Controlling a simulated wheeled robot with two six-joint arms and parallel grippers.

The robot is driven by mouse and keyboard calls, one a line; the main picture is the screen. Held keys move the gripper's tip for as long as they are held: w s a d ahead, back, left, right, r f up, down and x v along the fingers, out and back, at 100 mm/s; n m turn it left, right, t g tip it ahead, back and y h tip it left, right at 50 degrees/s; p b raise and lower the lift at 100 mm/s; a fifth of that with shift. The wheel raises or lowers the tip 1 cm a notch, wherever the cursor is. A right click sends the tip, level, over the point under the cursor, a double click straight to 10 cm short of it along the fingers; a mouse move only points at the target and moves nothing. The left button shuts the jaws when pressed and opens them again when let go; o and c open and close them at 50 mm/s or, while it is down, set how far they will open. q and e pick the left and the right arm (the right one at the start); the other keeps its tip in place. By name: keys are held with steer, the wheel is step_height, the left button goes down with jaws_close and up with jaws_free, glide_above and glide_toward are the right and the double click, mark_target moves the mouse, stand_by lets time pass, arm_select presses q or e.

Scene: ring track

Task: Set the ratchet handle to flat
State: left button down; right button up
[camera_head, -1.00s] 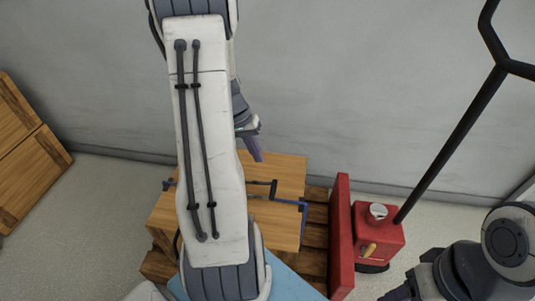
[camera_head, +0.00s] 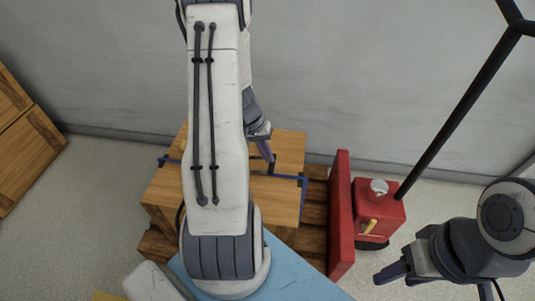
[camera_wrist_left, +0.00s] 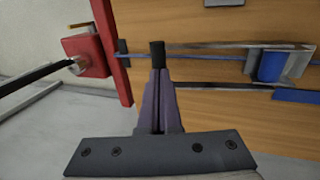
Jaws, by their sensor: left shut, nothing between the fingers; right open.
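The ratchet sits on the blue strap (camera_wrist_left: 225,60) over a wooden box (camera_head: 290,145). In the left wrist view the ratchet body (camera_wrist_left: 278,62) is at the right, and its handle's two metal bars run left to a black grip (camera_wrist_left: 157,50). In the head view my left arm hides most of the ratchet, and only the handle's dark end (camera_head: 271,168) shows. My left gripper (camera_head: 270,159) is shut and empty, pointing down with its tips (camera_wrist_left: 158,72) at the black grip; contact is unclear. My right gripper (camera_head: 388,272) is open, far right of the box.
A red panel (camera_head: 340,215) stands right of the wooden box, with a red canister (camera_head: 378,210) beyond it. A dark pole (camera_head: 460,110) rises at the right. A light blue surface (camera_head: 300,270) lies in front. Wooden crates (camera_head: 25,145) stand at the far left by the wall.

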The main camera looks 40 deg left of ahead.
arm_select(q)
steer(key=b+x, duration=0.2)
steer(key=b, duration=0.1)
steer(key=shift+w+d+f, duration=0.1)
steer(key=shift+d+f, duration=0.05)
steer(key=shift+f, duration=0.1)
steer(key=shift+r, duration=0.1)
steer(key=shift+r, duration=0.15)
steer(key=p+v, duration=0.3)
steer(key=v, duration=0.1)
steer(key=shift+w+d+r+p, duration=0.15)
steer(key=shift+w+d+p, duration=0.1)
steer(key=shift+p, duration=0.1)
steer(key=p+v, duration=0.2)
steer(key=v, duration=0.7)
steer(key=shift+d+r+p, duration=0.3)
steer(key=shift+r+p, duration=0.05)
steer(key=shift+r, duration=0.2)
steer(key=shift+w, duration=0.15)
